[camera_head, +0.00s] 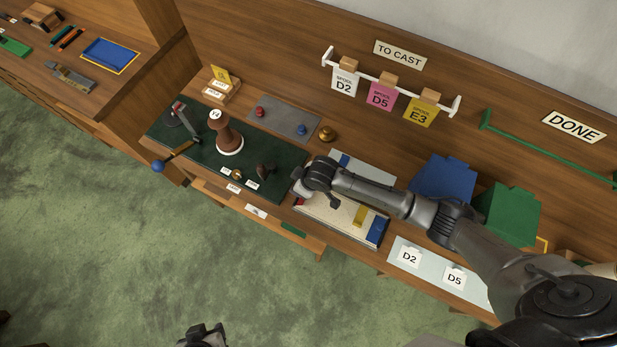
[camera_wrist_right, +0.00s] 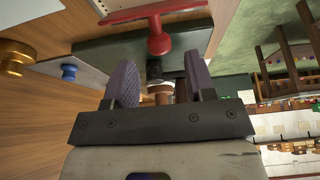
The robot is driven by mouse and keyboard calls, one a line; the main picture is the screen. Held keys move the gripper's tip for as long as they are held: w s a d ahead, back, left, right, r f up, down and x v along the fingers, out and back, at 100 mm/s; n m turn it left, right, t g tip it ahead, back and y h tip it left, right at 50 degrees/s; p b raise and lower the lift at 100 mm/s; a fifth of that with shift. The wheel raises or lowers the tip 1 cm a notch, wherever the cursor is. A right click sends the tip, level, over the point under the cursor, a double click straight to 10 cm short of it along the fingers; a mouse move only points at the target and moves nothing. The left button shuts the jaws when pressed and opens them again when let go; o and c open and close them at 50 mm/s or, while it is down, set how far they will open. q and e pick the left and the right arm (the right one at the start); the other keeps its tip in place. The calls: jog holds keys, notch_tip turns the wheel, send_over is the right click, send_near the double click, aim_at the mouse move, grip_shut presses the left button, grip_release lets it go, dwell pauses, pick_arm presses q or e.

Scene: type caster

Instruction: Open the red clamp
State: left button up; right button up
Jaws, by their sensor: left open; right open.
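The red clamp (camera_wrist_right: 155,30), a red bar on a short red post, shows at the top of the right wrist view, just beyond my right fingers. My right gripper (camera_wrist_right: 159,75) is open, with nothing held between its two purple fingers. In the head view my right arm reaches in from the right and its gripper end covers the left part of the pale mould tray (camera_head: 339,222). I cannot make out the red clamp clearly there. My left gripper (camera_head: 205,336) is open at the bottom edge, over the floor, away from the bench.
A dark green mat (camera_head: 190,152) holds a brown stamp-like piece (camera_head: 226,138) and a blue-knobbed lever (camera_head: 158,166). A grey plate (camera_head: 282,119) with red and blue knobs and a brass piece (camera_head: 327,133) stand behind. Blue (camera_head: 443,180) and green (camera_head: 508,214) bins stand right.

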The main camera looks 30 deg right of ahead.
jog(key=v, duration=0.8)
dwell(0.4)
